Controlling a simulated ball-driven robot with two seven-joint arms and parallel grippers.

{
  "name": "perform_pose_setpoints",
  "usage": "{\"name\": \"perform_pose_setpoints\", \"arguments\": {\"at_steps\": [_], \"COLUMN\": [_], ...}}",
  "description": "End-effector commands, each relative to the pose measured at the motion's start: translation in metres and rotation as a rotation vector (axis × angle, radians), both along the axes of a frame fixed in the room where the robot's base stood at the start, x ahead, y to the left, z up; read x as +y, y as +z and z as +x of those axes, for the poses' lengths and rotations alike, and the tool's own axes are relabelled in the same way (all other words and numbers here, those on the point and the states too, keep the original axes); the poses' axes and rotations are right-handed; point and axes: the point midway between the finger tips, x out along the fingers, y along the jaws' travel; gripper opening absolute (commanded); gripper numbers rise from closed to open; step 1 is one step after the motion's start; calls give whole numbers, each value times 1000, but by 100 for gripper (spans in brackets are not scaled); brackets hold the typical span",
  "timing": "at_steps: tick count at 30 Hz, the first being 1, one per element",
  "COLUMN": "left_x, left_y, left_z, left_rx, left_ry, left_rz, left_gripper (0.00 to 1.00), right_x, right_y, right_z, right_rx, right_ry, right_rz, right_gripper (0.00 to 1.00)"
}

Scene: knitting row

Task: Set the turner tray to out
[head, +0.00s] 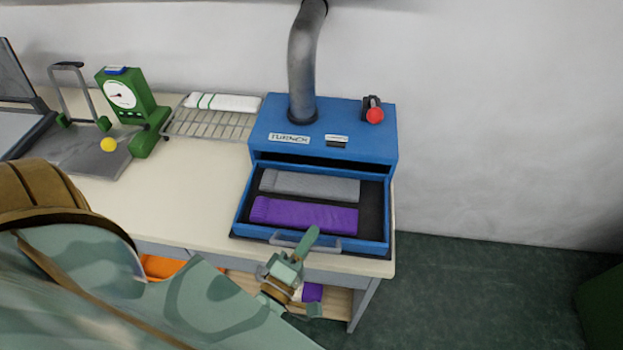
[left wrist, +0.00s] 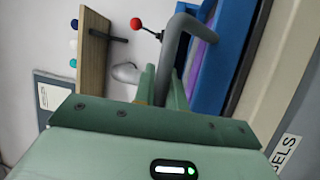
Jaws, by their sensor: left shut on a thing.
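The blue turner (head: 325,140) stands at the right end of the table, with a pipe rising from its top. Its blue tray (head: 377,246) is pulled out at the front. A grey knitted piece (head: 310,186) and a purple one (head: 304,214) lie in it. My left gripper (head: 301,246) is shut on the grey tray handle (head: 327,243) at the tray's front. In the left wrist view the handle (left wrist: 177,45) runs between the two fingers (left wrist: 163,86). My right gripper is not in view.
A red-knobbed lever (head: 374,113) is on the turner's top right. A wire rack (head: 212,125) with a white roll, a green dial device (head: 130,100) and a yellow-knobbed press (head: 85,150) stand to the left. A shelf under the table holds orange and purple things.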

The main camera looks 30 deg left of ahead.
Motion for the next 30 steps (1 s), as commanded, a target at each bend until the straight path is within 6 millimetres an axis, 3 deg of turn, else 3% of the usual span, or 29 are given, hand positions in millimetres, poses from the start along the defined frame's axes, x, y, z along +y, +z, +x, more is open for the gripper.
{"name": "perform_pose_setpoints", "arguments": {"at_steps": [15, 16, 18, 30], "left_x": [-5, -5, -5, -4], "left_y": [-2, -2, -2, -1], "left_z": [-9, -10, -10, -8], "left_rx": [6, 6, 6, 1], "left_ry": [-2, -3, -3, -1], "left_rz": [-1, -1, -1, 0], "left_gripper": [0, 15, 34, 34], "right_x": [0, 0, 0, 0], "right_y": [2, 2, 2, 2], "right_z": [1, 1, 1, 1], "right_rx": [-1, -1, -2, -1], "right_ry": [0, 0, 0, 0], "right_rz": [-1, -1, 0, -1], "right_gripper": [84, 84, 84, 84]}}
